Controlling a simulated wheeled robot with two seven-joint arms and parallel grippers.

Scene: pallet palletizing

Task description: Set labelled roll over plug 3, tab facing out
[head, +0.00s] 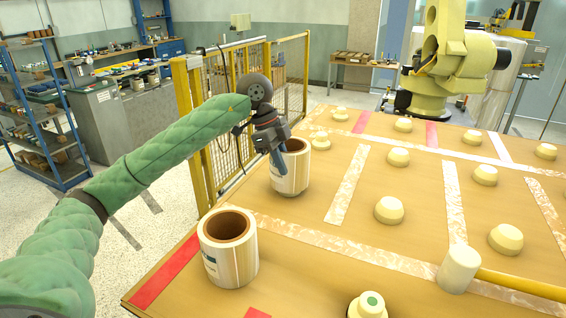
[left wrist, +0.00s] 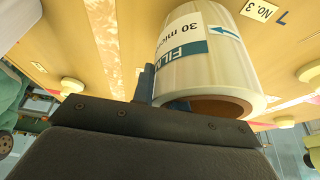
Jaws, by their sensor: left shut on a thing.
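My left gripper (head: 279,163) is shut on the wall of a white film roll (head: 295,176), one finger showing outside against its side. The roll is upright or nearly so in the head view, at the board's left side; I cannot tell if it touches the board. In the left wrist view the roll (left wrist: 205,60) shows a "FILM 30 mic..." label and a blue arrow. A "No. 3" tag (left wrist: 259,10) lies on the board close beside it. Plug 3 is not visible; whatever is under the roll is hidden. My right gripper is not in view.
A second labelled roll (head: 230,262) stands at the board's front left. Several cream plugs (head: 389,210) sit across the wooden board (head: 330,285). A yellow-handled mallet (head: 459,268) lies at front right. A yellow fence (head: 210,130) stands behind the left edge.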

